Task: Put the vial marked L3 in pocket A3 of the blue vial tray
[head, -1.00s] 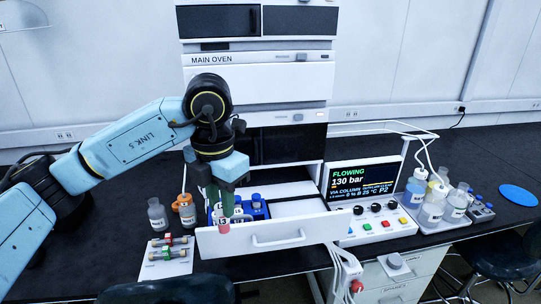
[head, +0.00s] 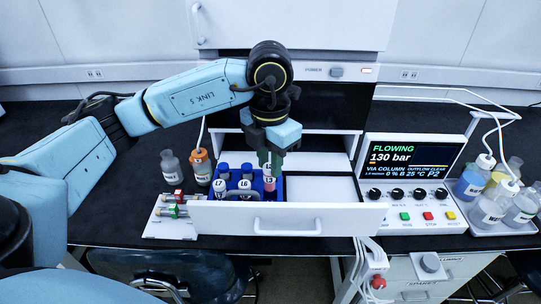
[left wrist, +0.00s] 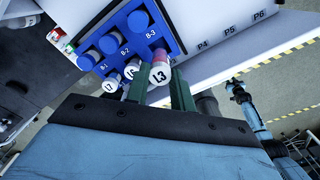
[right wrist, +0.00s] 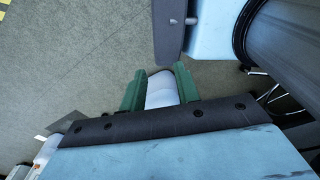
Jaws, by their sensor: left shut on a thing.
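My left gripper (head: 270,163) is shut on the vial marked L3 (head: 269,181), a pinkish vial with a white L3 cap. It holds the vial upright at the right of the front row of the blue vial tray (head: 280,197). In the left wrist view the L3 cap (left wrist: 160,76) is between the green fingers, in front of pocket B-3. The drawer front and fingers hide the vial's base, so I cannot tell if it is seated. My right gripper (right wrist: 160,90) has its fingers apart, with a whitish shape between or behind them.
Vials L7 (head: 218,186) and L6 (head: 244,184) stand left of L3 in the front row. Blue caps fill the B row behind. The open drawer's white front (head: 300,220) rises before the tray. Bottles stand at left; the control panel (head: 415,185) is at right.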

